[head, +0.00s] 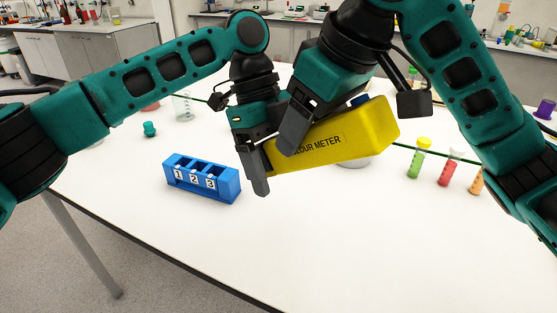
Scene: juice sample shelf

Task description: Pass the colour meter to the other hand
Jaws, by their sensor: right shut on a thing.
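The colour meter (362,127) is a yellow block with dark lettering, held tilted above the table, its right end higher. My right gripper (290,140) is shut on it near its left part, one dark finger lying across the front face and covering the first letters. My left gripper (260,185) points down at the meter's left end, one dark finger showing just beside that end. Its other finger is not clearly visible, so I cannot tell how wide the jaws are or whether they touch the meter.
A blue rack (203,179) marked 1, 2, 3 stands on the white table (330,235). Sample tubes with a yellow-capped green one (418,158) and a red one (447,170) stand right. A teal stopper (149,129) and a clear beaker (183,107) are at left. The front table is clear.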

